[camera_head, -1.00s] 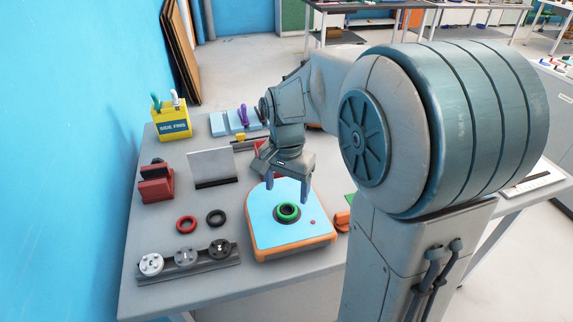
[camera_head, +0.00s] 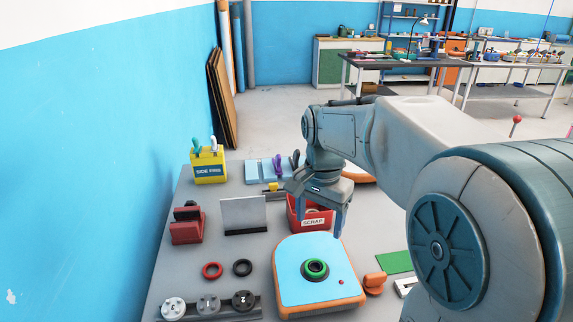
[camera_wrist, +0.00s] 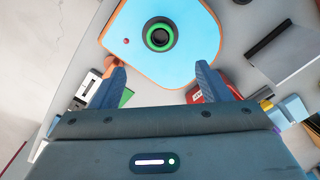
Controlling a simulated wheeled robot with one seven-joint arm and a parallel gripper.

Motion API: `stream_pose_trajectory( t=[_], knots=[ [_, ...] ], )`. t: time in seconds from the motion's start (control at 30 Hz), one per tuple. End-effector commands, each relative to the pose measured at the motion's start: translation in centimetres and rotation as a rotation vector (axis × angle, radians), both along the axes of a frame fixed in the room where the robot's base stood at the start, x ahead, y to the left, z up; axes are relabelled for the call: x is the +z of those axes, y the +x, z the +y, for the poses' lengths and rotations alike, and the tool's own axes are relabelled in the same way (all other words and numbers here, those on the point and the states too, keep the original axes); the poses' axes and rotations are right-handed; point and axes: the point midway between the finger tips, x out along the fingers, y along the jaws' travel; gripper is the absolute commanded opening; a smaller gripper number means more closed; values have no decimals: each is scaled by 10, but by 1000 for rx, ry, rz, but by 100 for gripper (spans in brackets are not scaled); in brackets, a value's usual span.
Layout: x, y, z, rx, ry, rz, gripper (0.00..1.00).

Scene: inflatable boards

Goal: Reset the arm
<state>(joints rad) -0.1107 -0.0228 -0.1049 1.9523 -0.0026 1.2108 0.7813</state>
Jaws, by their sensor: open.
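My gripper (camera_head: 318,215) is open and empty, held above the grey table (camera_head: 222,250). In the head view it hangs over the far edge of a blue board with an orange rim (camera_head: 300,287), in front of the red scrap bin (camera_head: 322,222). A green ring around a dark centre (camera_head: 316,268) sits on the board. In the wrist view, both fingers (camera_wrist: 160,82) are spread with nothing between them. The board (camera_wrist: 195,30) and its green ring (camera_wrist: 160,36) lie beyond the fingertips.
A yellow side-fins box (camera_head: 208,170), a red block holder (camera_head: 187,228) and a grey upright plate (camera_head: 244,213) stand left. A red ring (camera_head: 212,269) and a black ring (camera_head: 242,267) lie beside the board. A rail with round knobs (camera_head: 208,305) is in front. The blue wall (camera_head: 80,170) borders the left.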

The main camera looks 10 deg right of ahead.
Motion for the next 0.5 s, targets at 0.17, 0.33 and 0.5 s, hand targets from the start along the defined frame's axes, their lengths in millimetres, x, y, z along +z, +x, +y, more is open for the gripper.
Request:
stream_pose_trajectory(
  t=[0.17,0.33,0.5],
  knots=[
    [-2,-24,-1,113,5,-41,70],
    [-13,-71,-2,362,-11,-125,70],
    [-32,-111,-1,593,-54,-196,70]
  ],
)
